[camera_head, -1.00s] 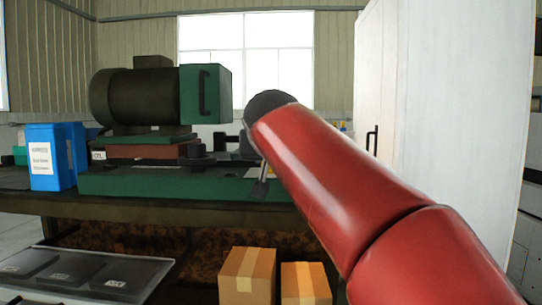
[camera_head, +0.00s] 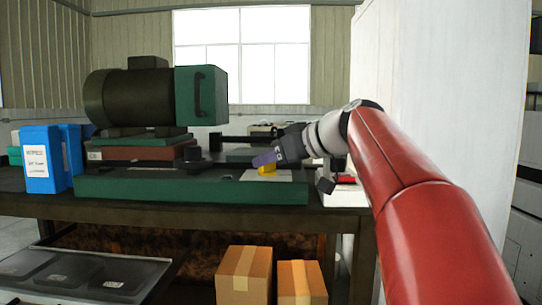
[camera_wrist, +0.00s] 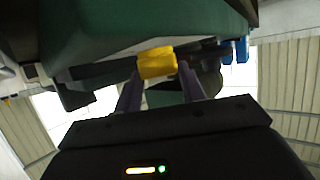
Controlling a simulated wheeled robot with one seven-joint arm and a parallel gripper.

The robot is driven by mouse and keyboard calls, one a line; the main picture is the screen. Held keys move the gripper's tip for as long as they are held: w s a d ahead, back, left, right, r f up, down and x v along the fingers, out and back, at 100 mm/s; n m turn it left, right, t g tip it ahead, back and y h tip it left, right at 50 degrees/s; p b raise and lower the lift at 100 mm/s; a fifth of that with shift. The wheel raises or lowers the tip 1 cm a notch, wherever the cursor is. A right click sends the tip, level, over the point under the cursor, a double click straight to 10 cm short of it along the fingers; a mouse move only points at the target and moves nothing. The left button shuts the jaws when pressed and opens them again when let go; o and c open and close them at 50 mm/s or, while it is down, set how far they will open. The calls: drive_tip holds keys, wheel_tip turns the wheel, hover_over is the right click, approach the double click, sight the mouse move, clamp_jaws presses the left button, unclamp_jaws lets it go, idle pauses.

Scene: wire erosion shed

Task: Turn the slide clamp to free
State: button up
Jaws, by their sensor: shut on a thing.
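A small yellow handle (camera_head: 267,169), which looks like the slide clamp's grip, sits at the right part of the green machine base (camera_head: 190,188). My gripper (camera_head: 264,160) reaches in from the right with its purple fingers on the handle. In the wrist view, the yellow handle (camera_wrist: 157,62) lies between the tips of my two fingers (camera_wrist: 160,76), and they are shut on it. A pale label plate (camera_head: 288,176) lies on the base beside the handle. Whatever markings it bears are too small to read.
A dark motor (camera_head: 128,98) with a green end box (camera_head: 201,95) stands on a reddish slide (camera_head: 140,153) to the left. Blue boxes (camera_head: 42,158) stand at the bench's left. A white cabinet (camera_head: 440,85) rises at right. Cardboard boxes (camera_head: 244,275) sit below the bench.

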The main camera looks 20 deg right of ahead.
drive_tip(key=shift+w+d+n+g+y+p, duration=0.1)
drive_tip(key=shift+n+g+y+p, duration=0.3)
drive_tip(key=shift+n+g+y, duration=0.15)
drive_tip(key=shift+w+d+n+g+y+p, duration=0.1)
drive_tip(key=shift+n+g+y+p, duration=0.3)
drive_tip(key=shift+n, duration=0.25)
drive_tip(key=shift+f+g, duration=0.15)
drive_tip(key=shift+g, duration=0.1)
drive_tip(key=o, duration=1)
drive_tip(key=shift+s, duration=0.1)
drive_tip(key=v, duration=0.7)
drive_tip(key=shift+s+d, duration=0.2)
drive_tip(key=shift+d, duration=0.15)
